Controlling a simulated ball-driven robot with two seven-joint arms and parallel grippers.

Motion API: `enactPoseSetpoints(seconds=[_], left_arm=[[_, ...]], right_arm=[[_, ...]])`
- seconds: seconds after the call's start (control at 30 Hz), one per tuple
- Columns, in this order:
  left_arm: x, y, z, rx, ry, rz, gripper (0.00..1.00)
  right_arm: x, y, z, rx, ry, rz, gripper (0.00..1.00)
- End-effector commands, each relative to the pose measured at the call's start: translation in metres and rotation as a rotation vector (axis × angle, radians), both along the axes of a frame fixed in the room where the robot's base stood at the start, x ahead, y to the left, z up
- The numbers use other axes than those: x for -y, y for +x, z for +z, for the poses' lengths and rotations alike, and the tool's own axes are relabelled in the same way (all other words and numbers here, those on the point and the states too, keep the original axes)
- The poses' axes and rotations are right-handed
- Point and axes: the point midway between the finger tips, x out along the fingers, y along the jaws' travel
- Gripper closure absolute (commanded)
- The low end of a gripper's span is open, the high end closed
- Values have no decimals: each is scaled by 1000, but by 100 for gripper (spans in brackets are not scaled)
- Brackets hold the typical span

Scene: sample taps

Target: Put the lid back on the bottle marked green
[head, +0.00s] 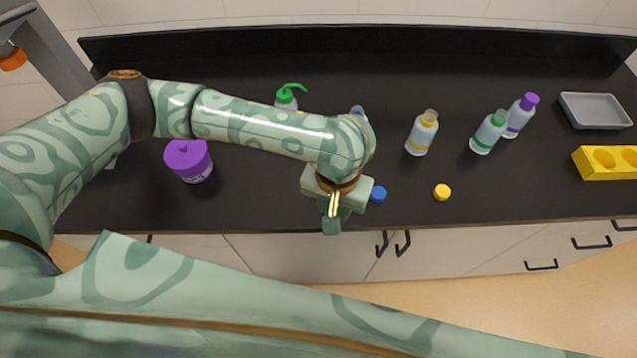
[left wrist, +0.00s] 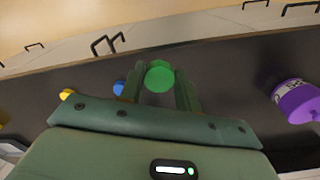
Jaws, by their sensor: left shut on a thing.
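My left gripper (head: 335,212) reaches over the front part of the bench and points down. In the left wrist view it is shut on the green lid (left wrist: 159,76), which sits between its two fingers near their tips. In the head view the lid is mostly hidden by the gripper. The bottle marked green (head: 486,137) stands upright on the bench to the right of the gripper, well apart from it. It has a green band and a greenish neck. My right gripper is not in view.
A yellow-marked bottle (head: 421,136) and a purple-capped bottle (head: 517,119) flank the green-marked one. Blue lid (head: 378,194) and yellow lid (head: 442,192) lie near the front edge. A purple tub (head: 188,160), green-topped bottle (head: 286,98), grey tray (head: 595,110) and yellow rack (head: 608,164) stand around.

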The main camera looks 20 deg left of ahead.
Motion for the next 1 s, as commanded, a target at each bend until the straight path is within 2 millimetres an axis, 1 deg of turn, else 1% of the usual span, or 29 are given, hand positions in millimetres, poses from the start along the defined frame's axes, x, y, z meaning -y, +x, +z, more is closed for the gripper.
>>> enactPoseSetpoints(seconds=[0.03, 0.1, 0.3, 0.77, 0.87, 0.97, 1.0], left_arm=[[7, -7, 7, 2, -1, -5, 88], [15, -15, 11, 1, -1, -3, 88], [26, -28, 17, 0, 0, 0, 88], [27, -29, 17, 0, 0, 2, 88], [16, -21, 15, -4, 3, 16, 88], [-13, -5, 15, -12, 6, 45, 88], [-29, 3, 16, -16, 7, 59, 88]], right_arm=[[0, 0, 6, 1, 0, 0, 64], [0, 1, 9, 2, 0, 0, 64], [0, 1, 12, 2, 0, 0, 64], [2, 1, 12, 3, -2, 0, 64], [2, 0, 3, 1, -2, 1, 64], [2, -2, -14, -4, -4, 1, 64], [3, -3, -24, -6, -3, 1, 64]])
